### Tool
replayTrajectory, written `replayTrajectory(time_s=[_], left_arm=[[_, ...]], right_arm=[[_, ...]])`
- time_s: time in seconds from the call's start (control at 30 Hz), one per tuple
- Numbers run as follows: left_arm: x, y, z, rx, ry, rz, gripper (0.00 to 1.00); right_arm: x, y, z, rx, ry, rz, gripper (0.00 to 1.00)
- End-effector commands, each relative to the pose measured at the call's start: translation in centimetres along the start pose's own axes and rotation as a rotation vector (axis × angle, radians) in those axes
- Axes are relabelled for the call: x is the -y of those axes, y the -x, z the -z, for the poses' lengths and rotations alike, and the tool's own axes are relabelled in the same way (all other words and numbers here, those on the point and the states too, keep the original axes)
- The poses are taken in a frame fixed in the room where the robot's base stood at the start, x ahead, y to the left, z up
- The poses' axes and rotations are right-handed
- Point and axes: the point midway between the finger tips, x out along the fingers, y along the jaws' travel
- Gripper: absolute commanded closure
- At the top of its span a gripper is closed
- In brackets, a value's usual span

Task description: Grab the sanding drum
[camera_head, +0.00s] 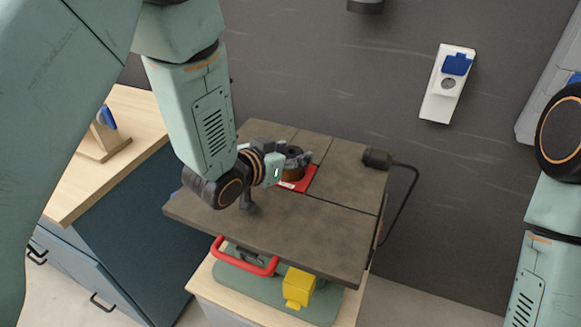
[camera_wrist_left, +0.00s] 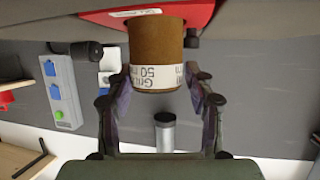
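The sanding drum (camera_wrist_left: 157,48) is a brown cylinder with a white printed band at one end. In the head view, only part of the drum (camera_head: 292,174) shows behind my left gripper. It sits upright on a red plate (camera_head: 306,180) set in the dark machine table. My left gripper (camera_head: 291,161) reaches in from the left at the drum. In the left wrist view, the fingers (camera_wrist_left: 158,70) are spread on either side of the drum, very near its sides; a firm contact is not visible. My right gripper is out of view; only its arm shows at the right.
The dark table (camera_head: 300,226) is otherwise mostly clear. A black fitting with a cable (camera_head: 376,158) is at its back right. Below are a red handle (camera_head: 245,262) and a yellow box (camera_head: 298,287). A wooden-topped cabinet (camera_head: 75,195) stands at the left, a wall socket (camera_head: 447,83) behind.

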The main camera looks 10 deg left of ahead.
Motion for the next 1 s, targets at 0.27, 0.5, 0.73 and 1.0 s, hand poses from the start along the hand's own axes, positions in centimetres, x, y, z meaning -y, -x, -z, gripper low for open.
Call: replayTrajectory(time_s=[0.27,0.5,0.73,1.0], left_arm=[[0.0,0.0,0.0,-0.001,-0.001,0.0,0.73],[0.0,0.0,0.1,-0.003,-0.001,0.0,0.92],[0.0,0.1,0.3,-0.003,-0.001,0.0,0.92],[0.0,1.6,4.2,-0.008,-0.004,0.001,0.92]], right_arm=[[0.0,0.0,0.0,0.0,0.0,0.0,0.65],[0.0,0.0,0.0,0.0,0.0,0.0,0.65],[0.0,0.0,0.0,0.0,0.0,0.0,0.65],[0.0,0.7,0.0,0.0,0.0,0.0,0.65]])
